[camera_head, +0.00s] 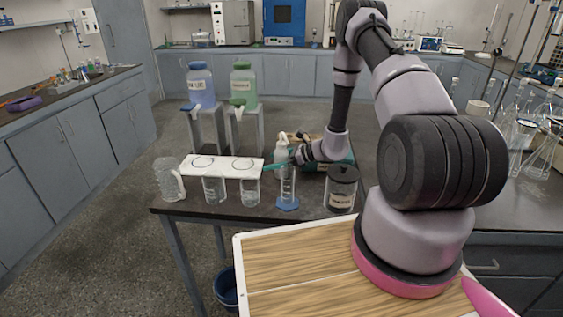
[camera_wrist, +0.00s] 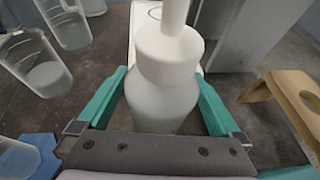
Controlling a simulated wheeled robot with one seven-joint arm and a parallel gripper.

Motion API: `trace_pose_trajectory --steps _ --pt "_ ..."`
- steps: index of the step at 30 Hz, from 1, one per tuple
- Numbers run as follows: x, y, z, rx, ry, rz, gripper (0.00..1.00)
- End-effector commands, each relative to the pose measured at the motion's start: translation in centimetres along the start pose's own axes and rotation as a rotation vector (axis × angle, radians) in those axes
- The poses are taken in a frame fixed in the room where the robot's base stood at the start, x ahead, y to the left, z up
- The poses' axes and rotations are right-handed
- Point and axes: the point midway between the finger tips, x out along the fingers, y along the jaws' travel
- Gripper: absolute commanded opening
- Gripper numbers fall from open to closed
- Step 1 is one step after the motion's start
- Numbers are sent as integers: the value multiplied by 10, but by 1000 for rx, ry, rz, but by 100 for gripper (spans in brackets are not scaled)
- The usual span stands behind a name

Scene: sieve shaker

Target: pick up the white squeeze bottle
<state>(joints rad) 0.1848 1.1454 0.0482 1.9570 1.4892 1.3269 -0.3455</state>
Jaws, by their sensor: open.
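The white squeeze bottle (camera_head: 281,152) stands upright on the dark table, behind the blue-based cylinder. In the wrist view the bottle (camera_wrist: 162,98) fills the middle, its shoulder and cap close to the camera. My gripper (camera_wrist: 160,82) has its two teal fingers on either side of the bottle's body. The fingers are open, and narrow gaps seem to show beside the bottle; whether either finger touches it I cannot tell. In the head view my gripper (camera_head: 283,165) reaches in from the right, and a teal finger crosses in front of the bottle, hiding part of it.
A white rack (camera_head: 222,167) over glass beakers stands to the left, with a clear jug (camera_head: 170,180) beyond it. A blue-based cylinder (camera_head: 288,190) and a dark-lidded jar (camera_head: 341,190) stand in front. A wooden stand (camera_wrist: 290,100) is right of the bottle. Blue (camera_head: 201,86) and green (camera_head: 243,86) carboys stand behind.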

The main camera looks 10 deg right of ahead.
Motion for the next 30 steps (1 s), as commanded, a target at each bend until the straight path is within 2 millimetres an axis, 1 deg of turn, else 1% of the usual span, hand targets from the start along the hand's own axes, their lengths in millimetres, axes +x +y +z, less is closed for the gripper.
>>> trace_pose_trajectory --steps 3,4,5,6,7,16,20,23,26,30 --pt "0 0 0 0 0 0 100" --pt "0 0 0 0 0 0 92" --pt "0 0 0 0 0 0 81" --pt "0 0 0 0 0 0 66" --pt "0 0 0 0 0 0 54" --pt "-1 0 0 0 0 0 55" --pt "-2 0 4 -1 0 0 55" --pt "-5 0 12 -2 -1 0 55" --pt "-12 0 27 -4 -1 0 55" --pt "-23 0 55 -5 -1 0 55"
